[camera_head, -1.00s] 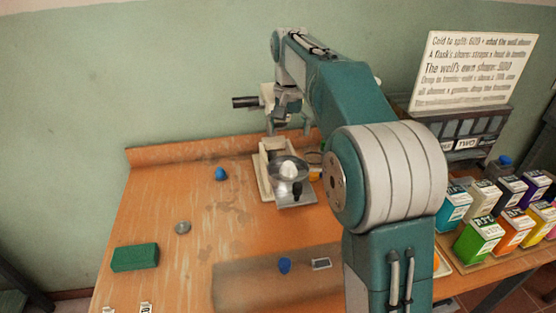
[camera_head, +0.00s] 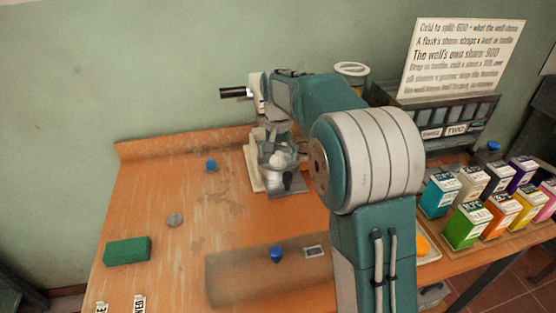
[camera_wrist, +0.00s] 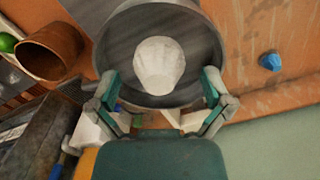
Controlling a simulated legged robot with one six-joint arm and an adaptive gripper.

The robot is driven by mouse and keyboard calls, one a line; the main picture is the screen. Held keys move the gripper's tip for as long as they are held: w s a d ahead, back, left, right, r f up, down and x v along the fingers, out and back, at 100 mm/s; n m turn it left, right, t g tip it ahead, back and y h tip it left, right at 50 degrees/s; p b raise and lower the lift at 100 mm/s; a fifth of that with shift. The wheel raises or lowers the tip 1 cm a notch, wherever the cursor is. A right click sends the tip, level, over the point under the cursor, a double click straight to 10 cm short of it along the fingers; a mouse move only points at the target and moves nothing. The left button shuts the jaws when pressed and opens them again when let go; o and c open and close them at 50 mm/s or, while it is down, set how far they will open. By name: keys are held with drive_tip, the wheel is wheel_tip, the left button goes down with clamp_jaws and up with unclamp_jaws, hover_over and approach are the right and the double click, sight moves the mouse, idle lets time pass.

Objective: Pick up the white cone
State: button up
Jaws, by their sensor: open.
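The white cone (camera_wrist: 160,66) stands in a round grey metal pan (camera_wrist: 122,30) in the wrist view, its faceted top towards the camera. My gripper (camera_wrist: 160,88) is open, with one finger on each side of the cone's near part and a gap between each finger and the cone. I cannot tell whether the fingers touch the pan. In the head view, my gripper (camera_head: 273,155) is low over the pan, and the cone is largely hidden by it and hard to make out. The pan sits on a pale scale-like base (camera_head: 256,172).
A blue lump (camera_head: 211,166), a grey disc (camera_head: 175,220) and a green block (camera_head: 128,250) lie on the wooden table left of the pan. Another blue piece (camera_head: 277,254) lies in front. Several coloured cartons (camera_head: 467,225) stand at right. The table's left middle is mostly clear.

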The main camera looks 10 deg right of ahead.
sight(278, 153)
drive_tip(key=c, duration=1.2)
drive_tip(key=shift+f, duration=0.1)
drive_tip(key=shift+c, duration=0.2)
drive_tip(key=shift+s, duration=0.1)
drive_tip(key=shift+r, duration=0.4)
wheel_tip(278, 153, up, 3)
drive_tip(key=shift+f, duration=0.2)
drive_tip(key=shift+c, duration=0.7)
drive_tip(key=s+d+r, duration=0.1)
drive_tip(key=s+r, duration=0.8)
drive_tip(key=s, duration=0.4)
drive_tip(key=shift+s+d+r, duration=0.35)
drive_tip(key=shift+s+r, duration=0.05)
